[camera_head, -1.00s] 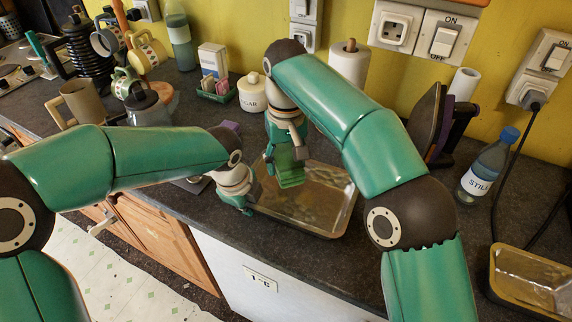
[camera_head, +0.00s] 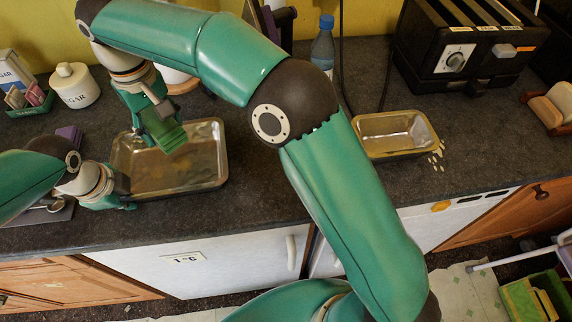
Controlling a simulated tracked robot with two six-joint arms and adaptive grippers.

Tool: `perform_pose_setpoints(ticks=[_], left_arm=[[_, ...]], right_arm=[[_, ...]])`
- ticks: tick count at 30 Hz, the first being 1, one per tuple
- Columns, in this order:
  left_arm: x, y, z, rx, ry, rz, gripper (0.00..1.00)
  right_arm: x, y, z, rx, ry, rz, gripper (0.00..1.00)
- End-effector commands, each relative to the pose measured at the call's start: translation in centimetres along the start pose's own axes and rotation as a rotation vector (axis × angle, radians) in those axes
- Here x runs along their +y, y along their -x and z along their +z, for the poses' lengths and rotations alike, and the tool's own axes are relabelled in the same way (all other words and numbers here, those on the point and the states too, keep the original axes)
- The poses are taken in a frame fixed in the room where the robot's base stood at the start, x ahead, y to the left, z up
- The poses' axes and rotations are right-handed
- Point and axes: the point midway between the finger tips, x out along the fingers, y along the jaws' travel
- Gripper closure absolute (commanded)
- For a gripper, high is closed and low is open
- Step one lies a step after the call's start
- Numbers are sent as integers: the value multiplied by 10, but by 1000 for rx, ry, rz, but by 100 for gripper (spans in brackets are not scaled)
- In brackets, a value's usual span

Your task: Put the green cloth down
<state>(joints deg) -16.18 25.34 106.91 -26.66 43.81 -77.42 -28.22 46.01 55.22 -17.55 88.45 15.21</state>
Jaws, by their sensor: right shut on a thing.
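The green cloth (camera_head: 170,137) hangs from my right gripper (camera_head: 162,117), which is shut on it. The cloth is over the back part of a metal tray (camera_head: 205,172) on the dark worktop; I cannot tell whether it touches the tray. My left gripper (camera_head: 126,196) is low at the tray's left front edge. Its fingers are small and partly hidden, so I cannot tell whether it is open or shut.
A sugar jar (camera_head: 76,86) stands back left. A blue-capped bottle (camera_head: 323,46) and a black toaster (camera_head: 462,50) stand at the back. A smaller metal tray (camera_head: 396,136) sits right of my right arm, with pale bits beside it. Worktop between the trays is mostly clear.

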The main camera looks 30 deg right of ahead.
Motion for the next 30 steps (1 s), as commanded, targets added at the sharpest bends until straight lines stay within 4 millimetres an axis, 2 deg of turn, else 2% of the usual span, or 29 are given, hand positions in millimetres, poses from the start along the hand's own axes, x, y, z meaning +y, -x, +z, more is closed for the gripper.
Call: perform_pose_setpoints(ticks=[1, 6, 12, 18, 21, 26, 30], left_arm=[[0, 0, 0, 0, 0, 0, 100], [0, 0, 0, 0, 0, 0, 100], [0, 0, 0, 0, 0, 0, 100], [0, 0, 0, 0, 0, 0, 100], [0, 0, 0, 0, 0, 0, 100], [0, 0, 0, 0, 0, 0, 100], [0, 0, 0, 0, 0, 0, 100]], right_arm=[[20, 6, 10, 3, -46, -1, 72], [81, 14, 54, 4, -225, -1, 72], [138, 11, 123, 5, -437, 1, 72], [164, 2, 181, 5, -586, 1, 72], [170, -2, 198, 4, -629, 2, 72], [173, -18, 209, 1, -656, 4, 72], [173, -44, 210, -3, -658, 4, 72]])
